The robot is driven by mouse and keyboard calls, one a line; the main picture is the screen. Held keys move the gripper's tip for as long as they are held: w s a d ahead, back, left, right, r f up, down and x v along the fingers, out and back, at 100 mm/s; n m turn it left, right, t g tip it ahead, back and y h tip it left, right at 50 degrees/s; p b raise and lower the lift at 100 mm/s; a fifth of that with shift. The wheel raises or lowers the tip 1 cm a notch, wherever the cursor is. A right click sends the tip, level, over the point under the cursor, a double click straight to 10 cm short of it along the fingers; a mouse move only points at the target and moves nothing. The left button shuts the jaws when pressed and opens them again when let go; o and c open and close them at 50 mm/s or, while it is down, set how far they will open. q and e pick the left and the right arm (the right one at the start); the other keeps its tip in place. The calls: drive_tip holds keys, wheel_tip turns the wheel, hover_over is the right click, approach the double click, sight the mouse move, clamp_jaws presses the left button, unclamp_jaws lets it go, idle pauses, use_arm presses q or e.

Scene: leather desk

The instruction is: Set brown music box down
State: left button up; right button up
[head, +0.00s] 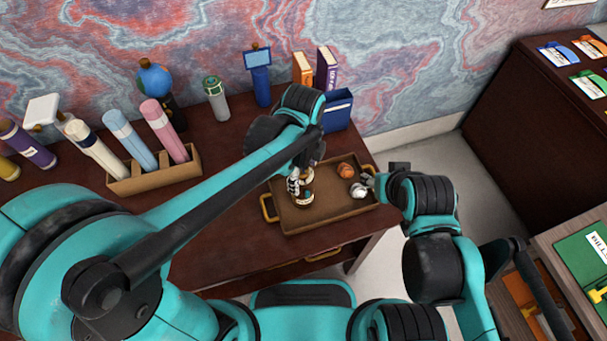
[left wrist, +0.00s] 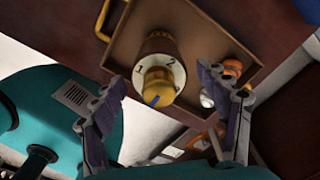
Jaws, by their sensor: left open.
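The brown music box (head: 304,198), a round brown piece with a pale numbered band and a gold top, stands on the brown tray (head: 336,217) in its left part. It also shows in the left wrist view (left wrist: 158,66), where the numbers 1 and 2 are readable. My left gripper (head: 305,177) is over it with its fingers open, one to either side. In the left wrist view my gripper (left wrist: 162,82) shows gaps between both fingers and the box. My right gripper (head: 369,182) is at the tray's right edge, near a white item (head: 358,191); its jaws are too small to read.
An orange-brown item (head: 346,170) sits in the tray's right part. The tray has a gold handle (head: 266,209) at its left. A holder (head: 152,179) with coloured tubes stands on the left of the desk. A blue box (head: 337,110) and books stand behind the tray.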

use_arm(q)
wheel_tip(320, 180, up, 10)
drive_tip(key=p, duration=0.3)
drive_tip(key=s+a+n+t, duration=0.2)
drive_tip(key=a+n+t, duration=0.1)
drive_tip(key=a+n, duration=0.6)
drive_tip(key=s+a+n+t, duration=0.3)
drive_tip(key=a+n, duration=0.6)
drive_tip(key=n, duration=0.5)
drive_tip(key=shift+s+f+t, duration=0.15)
drive_tip(key=shift+f+t, duration=0.05)
drive_tip(key=shift+t, duration=0.4)
drive_tip(key=shift+f+b, duration=0.95)
